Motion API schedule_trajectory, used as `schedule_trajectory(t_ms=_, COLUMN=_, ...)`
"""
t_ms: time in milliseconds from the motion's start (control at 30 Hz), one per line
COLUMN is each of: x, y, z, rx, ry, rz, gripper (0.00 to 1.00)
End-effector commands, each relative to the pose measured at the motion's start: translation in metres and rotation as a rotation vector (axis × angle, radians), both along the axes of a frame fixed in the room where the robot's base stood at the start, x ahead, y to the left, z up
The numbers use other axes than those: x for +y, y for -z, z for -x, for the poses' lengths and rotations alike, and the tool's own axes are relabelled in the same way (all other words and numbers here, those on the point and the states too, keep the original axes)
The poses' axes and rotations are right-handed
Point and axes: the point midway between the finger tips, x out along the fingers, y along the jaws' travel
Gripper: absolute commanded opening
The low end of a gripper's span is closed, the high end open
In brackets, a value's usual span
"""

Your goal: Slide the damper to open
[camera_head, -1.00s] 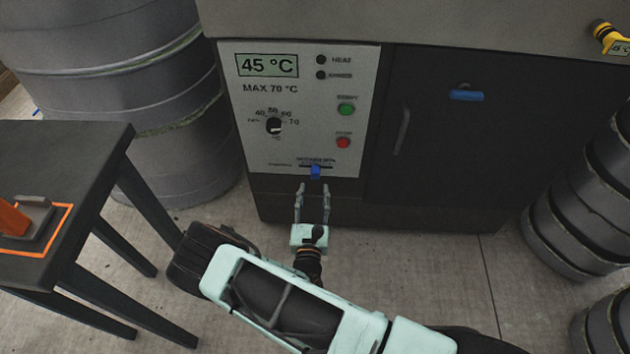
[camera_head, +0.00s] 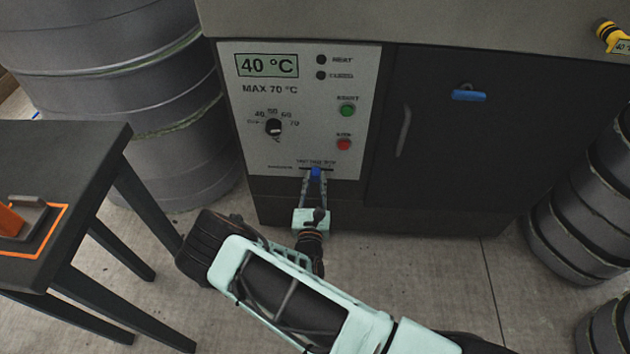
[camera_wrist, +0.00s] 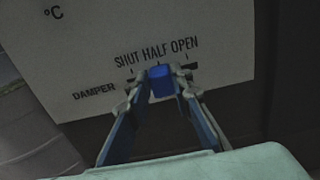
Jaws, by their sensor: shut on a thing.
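The damper slider is a small blue knob (camera_head: 316,172) at the bottom of the oven's light control panel. In the wrist view the knob (camera_wrist: 160,82) stands near the middle mark, under the word HALF, between SHUT on the left and OPEN on the right. My gripper (camera_head: 315,177) reaches up to it from below. In the wrist view my gripper's fingertips (camera_wrist: 161,80) are shut on the knob, one on each side. The fingers hide part of the slot.
The panel display (camera_head: 267,65) reads 40 °C, above a black dial (camera_head: 274,127) and green and red buttons. The dark oven door (camera_head: 440,140) is to the right. A black table (camera_head: 90,150) stands left, and grey drums flank the oven.

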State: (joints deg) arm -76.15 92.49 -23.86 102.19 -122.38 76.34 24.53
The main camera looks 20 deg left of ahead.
Motion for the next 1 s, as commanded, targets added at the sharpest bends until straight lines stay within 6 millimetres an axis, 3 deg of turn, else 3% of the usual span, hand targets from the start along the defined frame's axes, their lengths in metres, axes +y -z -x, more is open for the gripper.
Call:
schedule_trajectory(t_ms=333, x=-0.002, y=0.0, z=0.0, rx=0.0, ry=0.001, rz=0.001, gripper=0.0)
schedule_trajectory(t_ms=633, x=-0.042, y=-0.002, z=-0.01, rx=0.001, ry=0.003, rz=0.003, gripper=0.0)
schedule_trajectory(t_ms=900, x=-0.046, y=0.001, z=-0.011, rx=0.001, ry=0.005, rz=0.002, gripper=0.0)
schedule_trajectory(t_ms=933, x=-0.046, y=0.001, z=-0.011, rx=0.001, ry=0.006, rz=0.002, gripper=0.21)
schedule_trajectory(t_ms=1000, x=-0.046, y=0.001, z=-0.011, rx=0.001, ry=0.006, rz=0.002, gripper=0.28)
